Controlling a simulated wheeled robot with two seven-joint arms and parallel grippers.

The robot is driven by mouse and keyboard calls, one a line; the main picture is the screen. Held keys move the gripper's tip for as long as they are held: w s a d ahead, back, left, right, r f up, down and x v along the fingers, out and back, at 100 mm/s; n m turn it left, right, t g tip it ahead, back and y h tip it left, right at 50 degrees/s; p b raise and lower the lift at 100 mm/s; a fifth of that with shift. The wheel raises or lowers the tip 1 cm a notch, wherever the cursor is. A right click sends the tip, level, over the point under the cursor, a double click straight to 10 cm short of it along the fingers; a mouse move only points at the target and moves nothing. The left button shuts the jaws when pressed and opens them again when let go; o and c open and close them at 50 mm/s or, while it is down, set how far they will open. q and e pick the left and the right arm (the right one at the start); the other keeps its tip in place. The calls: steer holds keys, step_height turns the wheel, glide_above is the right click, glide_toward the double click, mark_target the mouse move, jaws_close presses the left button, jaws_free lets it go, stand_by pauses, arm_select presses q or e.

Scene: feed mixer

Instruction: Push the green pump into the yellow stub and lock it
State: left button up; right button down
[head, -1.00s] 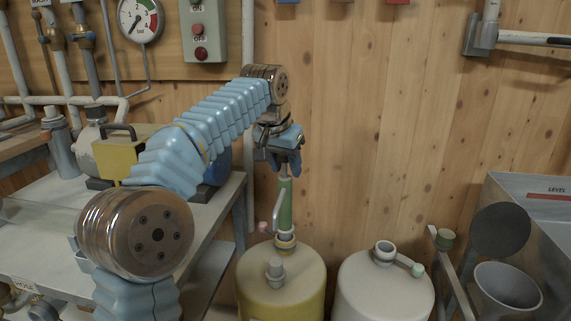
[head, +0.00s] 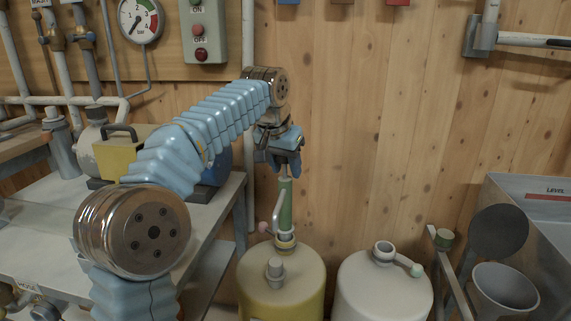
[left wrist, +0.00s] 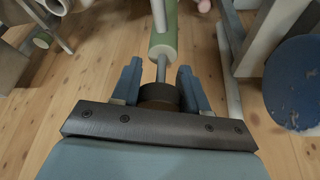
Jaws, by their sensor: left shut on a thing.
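My left gripper (head: 286,166) is above the pump, shut on the pump's top end. In the left wrist view, the blue fingers (left wrist: 158,84) flank a dark round knob on a thin metal rod, which leads to the green pump body (left wrist: 163,40). My right gripper is not in view.
A white drum (head: 375,295) with an open neck stands right of the yellow one. A grey bench (head: 215,215) is at left, and a metal bin (head: 540,210) at right. The wooden wall is close behind.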

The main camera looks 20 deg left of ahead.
arm_select(q)
steer(key=shift+f+b, duration=0.85)
steer(key=shift+f, duration=0.25)
jaws_close()
steer(key=o, duration=1.3)
jaws_free()
steer(key=shift+o, duration=0.2)
steer(key=shift+r, duration=0.1)
steer(key=p+v, duration=0.3)
steer(key=v, duration=1)
steer(key=shift+s+r+p, duration=0.2)
steer(key=shift+r+p, duration=0.05)
steer(key=shift+p, duration=0.15)
